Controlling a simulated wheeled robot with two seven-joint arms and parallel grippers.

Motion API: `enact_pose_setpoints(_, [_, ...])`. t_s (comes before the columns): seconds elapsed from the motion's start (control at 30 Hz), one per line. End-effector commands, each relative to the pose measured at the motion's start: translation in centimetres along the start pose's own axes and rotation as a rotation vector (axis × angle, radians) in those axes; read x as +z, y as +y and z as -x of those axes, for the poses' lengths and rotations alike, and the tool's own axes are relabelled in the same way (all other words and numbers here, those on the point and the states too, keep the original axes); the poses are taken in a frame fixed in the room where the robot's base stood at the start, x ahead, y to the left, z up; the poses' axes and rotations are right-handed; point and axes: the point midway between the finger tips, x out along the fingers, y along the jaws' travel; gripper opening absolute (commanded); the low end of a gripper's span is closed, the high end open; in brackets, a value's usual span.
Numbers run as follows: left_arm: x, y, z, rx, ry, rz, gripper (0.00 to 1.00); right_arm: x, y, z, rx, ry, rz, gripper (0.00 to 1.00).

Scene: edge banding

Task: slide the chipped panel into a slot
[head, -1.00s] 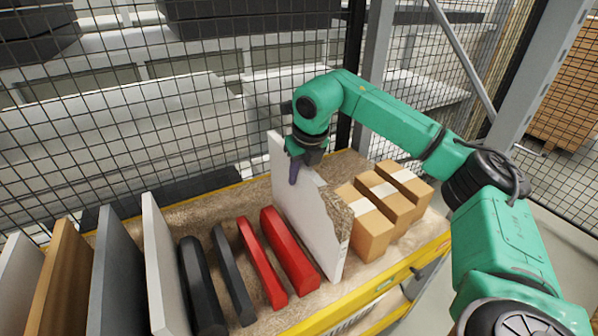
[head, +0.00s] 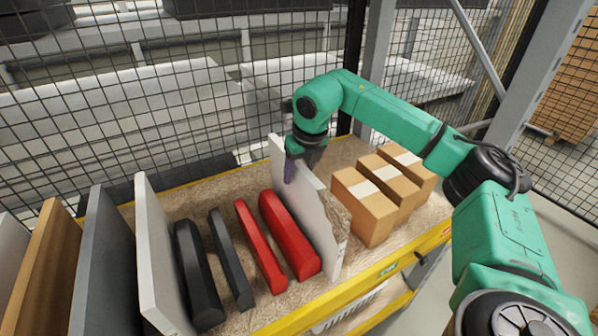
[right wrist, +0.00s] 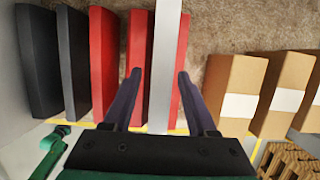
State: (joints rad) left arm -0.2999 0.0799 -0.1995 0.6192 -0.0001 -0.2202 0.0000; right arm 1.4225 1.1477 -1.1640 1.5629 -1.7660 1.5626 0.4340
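The chipped panel (head: 303,205) is a thin white board standing on edge on the table, with a rough, broken brown edge on its right side. It stands between the red blocks and the cartons. My right gripper (head: 290,170) is at its upper far part, pointing down. In the right wrist view the fingers (right wrist: 160,85) straddle the panel (right wrist: 164,40), one on each side. A narrow gap shows on both sides, so the gripper looks open. The panel's lower far part is hidden, and no empty slot can be made out clearly. My left gripper is out of view.
Two red blocks (head: 288,235) and two dark blocks (head: 198,270) stand left of the panel. Further left are a white board (head: 160,255), a grey board (head: 103,260) and a wooden board (head: 48,265). Several cartons (head: 365,210) stand on the right. A mesh fence runs behind.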

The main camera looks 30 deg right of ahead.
Motion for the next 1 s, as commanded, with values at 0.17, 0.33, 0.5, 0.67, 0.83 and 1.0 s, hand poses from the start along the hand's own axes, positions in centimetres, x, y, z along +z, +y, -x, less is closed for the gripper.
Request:
enact_pose_setpoints(0.17, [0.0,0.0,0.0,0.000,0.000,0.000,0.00,-0.1,0.0,-0.1,-0.001,0.003,0.000,0.60])
enact_pose_setpoints(0.33, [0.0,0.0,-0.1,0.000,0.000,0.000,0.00,-0.2,-0.1,0.0,-0.003,0.007,0.001,0.60])
enact_pose_setpoints(0.5, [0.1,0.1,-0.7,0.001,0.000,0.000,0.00,-0.1,0.0,3.0,-0.001,0.002,0.000,0.60])
enact_pose_setpoints(0.67, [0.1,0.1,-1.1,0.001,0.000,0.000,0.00,0.0,0.1,8.0,-0.001,-0.002,0.001,0.60])
enact_pose_setpoints(0.83, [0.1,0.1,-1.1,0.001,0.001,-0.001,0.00,0.0,0.1,12.5,0.000,-0.001,0.002,0.60])
enact_pose_setpoints(1.0, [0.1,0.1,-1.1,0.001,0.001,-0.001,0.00,-0.1,0.0,14.4,-0.001,0.002,0.001,0.60])
